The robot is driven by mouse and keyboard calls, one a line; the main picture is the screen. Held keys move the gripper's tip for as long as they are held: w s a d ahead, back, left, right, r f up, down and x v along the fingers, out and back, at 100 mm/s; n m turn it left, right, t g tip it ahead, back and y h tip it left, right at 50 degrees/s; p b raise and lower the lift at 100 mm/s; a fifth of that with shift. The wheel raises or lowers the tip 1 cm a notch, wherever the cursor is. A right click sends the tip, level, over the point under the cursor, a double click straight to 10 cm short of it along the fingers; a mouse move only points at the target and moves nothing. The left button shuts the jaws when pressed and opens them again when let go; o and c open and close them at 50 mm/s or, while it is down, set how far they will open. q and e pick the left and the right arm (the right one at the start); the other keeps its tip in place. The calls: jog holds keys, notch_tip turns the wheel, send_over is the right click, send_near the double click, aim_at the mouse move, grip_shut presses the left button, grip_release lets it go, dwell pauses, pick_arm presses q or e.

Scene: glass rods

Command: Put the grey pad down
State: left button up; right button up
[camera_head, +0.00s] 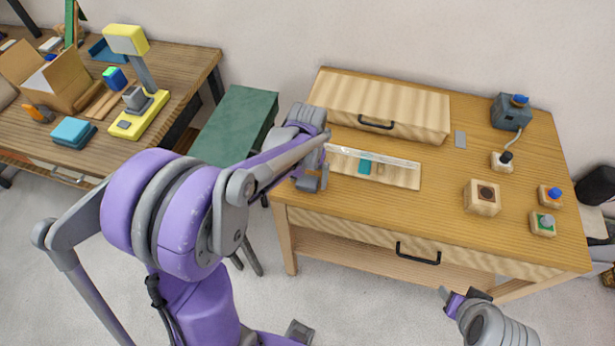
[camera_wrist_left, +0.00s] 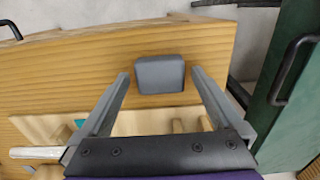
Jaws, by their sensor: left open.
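The grey pad (camera_wrist_left: 160,73) is a dark, rounded block on the wooden table top near its edge, in the left wrist view. My left gripper (camera_wrist_left: 159,77) is open, with one finger on each side of the pad and a gap visible at both sides. In the head view my left gripper (camera_head: 312,178) is over the table's front left corner, and I cannot make out the pad clearly there. My right gripper (camera_head: 467,299) is in front of the table at the lower right; its jaws cannot be made out.
A pale board (camera_head: 400,175) with a glass rod (camera_head: 375,155) and a teal block (camera_head: 365,167) lies beside my left gripper. A wooden case (camera_head: 385,105) stands behind it. A green bench (camera_head: 232,125) is left of the table. Small button boxes stand at the right.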

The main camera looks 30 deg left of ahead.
aim_at(308, 181)
pick_arm(q)
notch_tip(308, 181, up, 12)
jog(key=p, duration=0.1)
jog(key=s+d+f+m+t, duration=0.1)
jog(key=s+d+f+t, duration=0.1)
jog(key=s, duration=0.5)
jog(key=s+d+f+m+t, duration=0.1)
jog(key=s+d+t, duration=0.2)
jog(key=s, duration=0.3)
jog(key=shift+s+d+f+m+t, duration=0.3)
jog(key=shift+s+d+f+t, duration=0.1)
jog(key=shift+d, duration=0.5)
pick_arm(e)
jog(key=shift+w+r, duration=0.4)
jog(key=shift+r, duration=0.45)
